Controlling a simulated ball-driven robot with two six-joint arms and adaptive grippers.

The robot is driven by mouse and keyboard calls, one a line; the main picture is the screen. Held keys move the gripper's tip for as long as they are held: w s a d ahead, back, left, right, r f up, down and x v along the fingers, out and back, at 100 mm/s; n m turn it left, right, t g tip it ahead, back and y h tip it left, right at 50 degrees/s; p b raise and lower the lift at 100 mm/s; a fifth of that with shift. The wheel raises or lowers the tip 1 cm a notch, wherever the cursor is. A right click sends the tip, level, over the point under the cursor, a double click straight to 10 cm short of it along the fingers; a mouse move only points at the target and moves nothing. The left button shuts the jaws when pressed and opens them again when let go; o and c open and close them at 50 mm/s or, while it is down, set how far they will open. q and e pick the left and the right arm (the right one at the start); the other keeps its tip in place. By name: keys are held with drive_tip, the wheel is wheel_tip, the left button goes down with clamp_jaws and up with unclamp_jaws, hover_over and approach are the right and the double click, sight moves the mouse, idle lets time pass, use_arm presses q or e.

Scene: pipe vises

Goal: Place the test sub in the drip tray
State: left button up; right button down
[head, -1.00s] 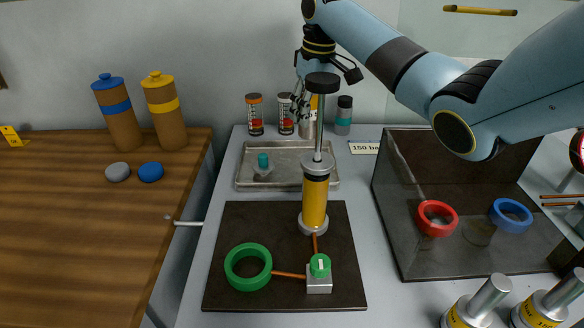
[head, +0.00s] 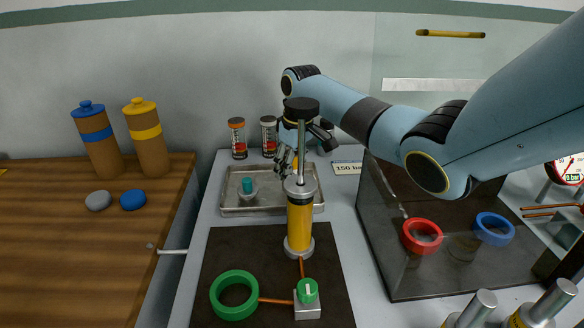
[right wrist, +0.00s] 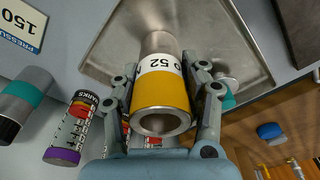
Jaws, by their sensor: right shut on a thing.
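My right gripper (head: 287,160) is behind the hand pump, above the back part of the metal drip tray (head: 229,209). The pump's rod and knob partly cover it in the head view. In the right wrist view my right gripper (right wrist: 162,108) is shut on the test sub (right wrist: 162,92), a metal cylinder with a yellow band and a white label reading "52". The sub's far end points to the drip tray (right wrist: 240,55). I cannot tell whether it touches the tray floor. The left gripper is not in view.
A teal-topped fitting (head: 247,186) stands in the tray's left part. The yellow hand pump (head: 300,222) stands just in front of the tray. A clear-walled box (head: 385,255) with red and blue rings is to the right.

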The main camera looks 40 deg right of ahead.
drive_tip(key=c, duration=0.7)
unclamp_jaws()
drive_tip(key=r, duration=0.4)
drive_tip(key=s+r, duration=0.1)
drive_tip(key=r, duration=0.7)
drive_tip(key=shift+s, duration=0.2)
